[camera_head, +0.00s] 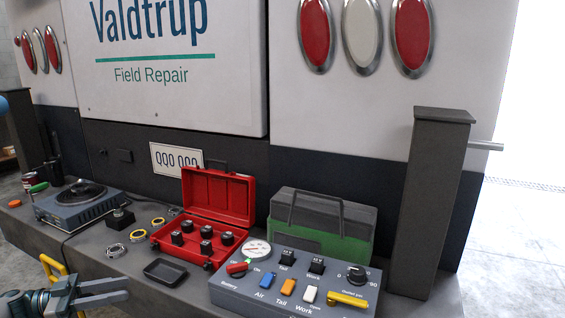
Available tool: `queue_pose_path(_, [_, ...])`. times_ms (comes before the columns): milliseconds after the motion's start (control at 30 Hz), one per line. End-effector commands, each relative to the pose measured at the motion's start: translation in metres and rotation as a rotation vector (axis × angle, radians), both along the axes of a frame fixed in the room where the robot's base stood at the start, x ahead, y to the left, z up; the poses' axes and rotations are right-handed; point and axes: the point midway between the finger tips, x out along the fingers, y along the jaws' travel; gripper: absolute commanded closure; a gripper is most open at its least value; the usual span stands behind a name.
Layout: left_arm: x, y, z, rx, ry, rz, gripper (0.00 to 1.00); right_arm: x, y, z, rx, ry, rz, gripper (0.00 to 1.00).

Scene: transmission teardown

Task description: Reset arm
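My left gripper (104,291) is at the lower left of the head view, in front of the bench edge. Its two grey fingers point right, with a gap between them and nothing held. It is apart from the things on the bench. My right gripper is not in view.
The bench holds a grey hotplate-like unit (82,205), an open red case (215,205) with several dark sockets, a small black tray (165,272), a control panel (290,294) and a green-and-black toolbox (322,225). A dark post (430,205) stands at the right.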

Motion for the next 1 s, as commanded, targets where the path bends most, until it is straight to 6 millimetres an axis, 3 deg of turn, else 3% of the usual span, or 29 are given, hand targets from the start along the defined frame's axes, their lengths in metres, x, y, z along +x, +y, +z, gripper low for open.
queue_pose_path(100, [0.000, 0.000, 0.000, 0.000, 0.000, 0.000, 0.69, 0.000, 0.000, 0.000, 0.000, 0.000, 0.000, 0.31])
queue_pose_path(567, [0.013, -0.051, -0.033, -0.027, -0.039, 0.080, 0.69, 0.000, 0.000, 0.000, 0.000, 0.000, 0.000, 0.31])
queue_pose_path(767, [0.019, -0.090, -0.058, -0.046, -0.060, 0.158, 0.69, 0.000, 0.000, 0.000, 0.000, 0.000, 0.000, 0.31])
queue_pose_path(1000, [0.016, -0.156, -0.103, -0.059, -0.061, 0.329, 0.69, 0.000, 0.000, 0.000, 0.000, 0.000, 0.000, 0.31])
